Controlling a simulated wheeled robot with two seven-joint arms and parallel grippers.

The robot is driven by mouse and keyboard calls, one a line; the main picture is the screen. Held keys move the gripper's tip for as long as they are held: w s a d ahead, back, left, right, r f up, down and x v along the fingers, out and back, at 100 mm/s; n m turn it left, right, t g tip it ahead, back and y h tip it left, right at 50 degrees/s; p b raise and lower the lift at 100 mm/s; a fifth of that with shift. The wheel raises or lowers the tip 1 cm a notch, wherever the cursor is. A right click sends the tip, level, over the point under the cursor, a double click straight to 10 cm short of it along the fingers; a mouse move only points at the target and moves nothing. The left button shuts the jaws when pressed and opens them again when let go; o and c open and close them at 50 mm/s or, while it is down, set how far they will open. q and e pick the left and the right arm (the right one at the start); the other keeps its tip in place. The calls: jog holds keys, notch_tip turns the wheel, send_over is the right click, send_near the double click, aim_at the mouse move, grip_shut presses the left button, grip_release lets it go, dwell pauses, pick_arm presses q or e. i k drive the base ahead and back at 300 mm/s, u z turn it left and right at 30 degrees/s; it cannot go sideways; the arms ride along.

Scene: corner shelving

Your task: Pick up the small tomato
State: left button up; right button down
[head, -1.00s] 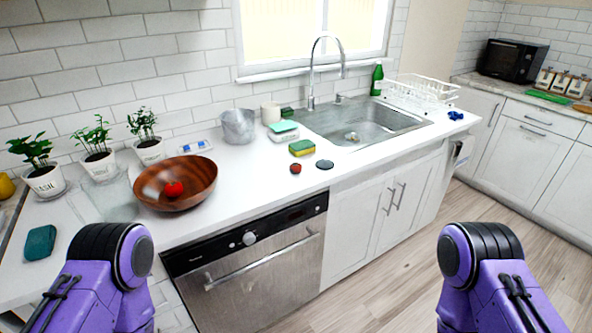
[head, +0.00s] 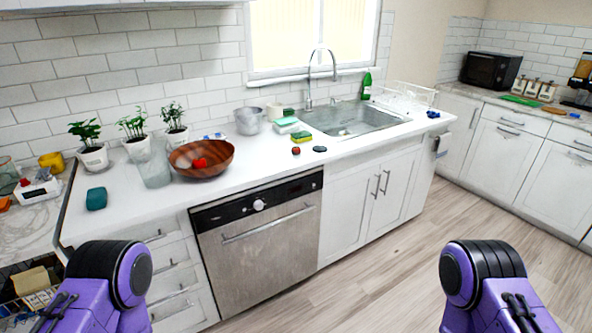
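A small red tomato (head: 296,151) appears to lie on the white counter, in front of the sponges and left of a dark round item. Another red, tomato-like item (head: 199,163) sits inside the brown wooden bowl (head: 213,146) on the counter's left part. Both are small in the picture. My two purple arms show at the lower left and lower right, well short of the counter. Neither gripper shows in the head view, so their state is hidden.
The white counter (head: 245,183) has free room in front of the bowl. A glass jar (head: 154,170) stands beside the bowl, and a teal item (head: 96,198) lies to its left. The sink (head: 352,118) is to the right. A dishwasher (head: 258,228) is below.

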aim_at(295, 150)
jog(key=u, duration=0.95)
jog(key=k, duration=0.15)
jog(key=z, duration=2.1)
jog(key=i, duration=1.65)
jog(key=u, duration=0.5)
